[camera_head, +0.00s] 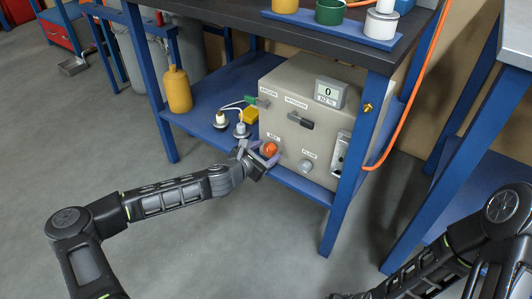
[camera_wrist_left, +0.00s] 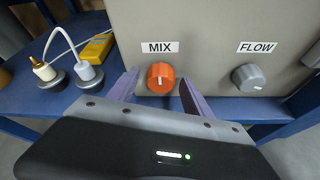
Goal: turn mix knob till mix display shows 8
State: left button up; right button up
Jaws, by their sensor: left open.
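The orange mix knob (camera_head: 270,148) is low on the front of a beige box, under a MIX label. In the left wrist view the knob (camera_wrist_left: 160,77) has a pale pointer mark facing roughly upward. The grey display (camera_head: 330,92) on the box's top right shows a large 0, with a smaller line below that is hard to read. My left gripper (camera_head: 261,154) is open in front of the knob. In the left wrist view its fingers (camera_wrist_left: 158,90) stand left and right of the knob; contact cannot be told. My right gripper is out of view.
A grey flow knob (camera_wrist_left: 248,77) is right of the mix knob. A dark handle (camera_head: 300,120) is above. Corded plugs (camera_wrist_left: 66,75) and a yellow device (camera_wrist_left: 97,47) lie left on the blue shelf.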

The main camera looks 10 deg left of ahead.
pick_arm(q)
jog(key=shift+c, duration=0.5)
grip_shut()
